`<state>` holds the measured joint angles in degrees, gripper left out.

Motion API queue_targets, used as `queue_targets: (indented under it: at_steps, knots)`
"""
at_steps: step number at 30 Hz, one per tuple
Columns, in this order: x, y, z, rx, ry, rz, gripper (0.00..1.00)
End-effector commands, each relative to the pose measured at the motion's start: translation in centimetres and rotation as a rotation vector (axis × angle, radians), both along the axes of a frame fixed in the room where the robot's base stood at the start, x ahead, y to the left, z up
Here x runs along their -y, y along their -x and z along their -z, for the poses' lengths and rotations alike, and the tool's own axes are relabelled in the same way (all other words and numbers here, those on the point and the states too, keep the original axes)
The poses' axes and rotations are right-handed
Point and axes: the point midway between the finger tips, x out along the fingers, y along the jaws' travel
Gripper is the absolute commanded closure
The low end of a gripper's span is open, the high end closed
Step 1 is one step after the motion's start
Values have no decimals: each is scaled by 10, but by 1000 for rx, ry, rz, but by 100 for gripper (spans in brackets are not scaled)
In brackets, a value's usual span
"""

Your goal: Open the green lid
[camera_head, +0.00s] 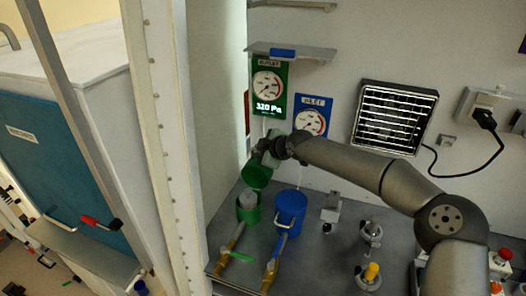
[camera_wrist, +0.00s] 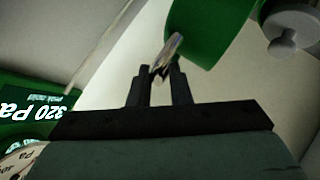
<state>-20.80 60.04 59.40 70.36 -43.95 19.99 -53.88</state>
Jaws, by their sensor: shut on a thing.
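The green lid (camera_head: 257,177) is tilted up above the green canister (camera_head: 249,213), whose mouth is uncovered. A grey-white object (camera_head: 248,200) shows in that mouth. In the wrist view the green lid (camera_wrist: 215,28) is close ahead of the fingers, with its metal handle (camera_wrist: 168,52) between them. My gripper (camera_wrist: 160,72) is shut on this handle. In the head view my gripper (camera_head: 262,158) is just above the lid, and its fingers are too small to make out. The lid's hinge is not clear.
A blue canister (camera_head: 291,208) with a closed lid stands right of the green one. Behind are a green gauge panel (camera_head: 268,85) reading 320 Pa and a blue gauge panel (camera_head: 311,118). Metal fittings (camera_head: 371,235) stand on the worktop to the right. A white post (camera_head: 165,120) is at left.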

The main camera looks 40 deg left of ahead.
Motion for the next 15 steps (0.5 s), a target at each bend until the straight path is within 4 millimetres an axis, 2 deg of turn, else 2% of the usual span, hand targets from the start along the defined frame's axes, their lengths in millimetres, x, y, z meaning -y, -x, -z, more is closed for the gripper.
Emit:
queue_targets:
  at_steps: [11,12,13,15]
  knots:
    - [-3,3,-1,-5,-4,-4,100]
    - [-3,3,-1,-5,-4,-4,77]
    - [-3,3,-1,-5,-4,-4,69]
    - [-3,3,-1,-4,-3,-4,68]
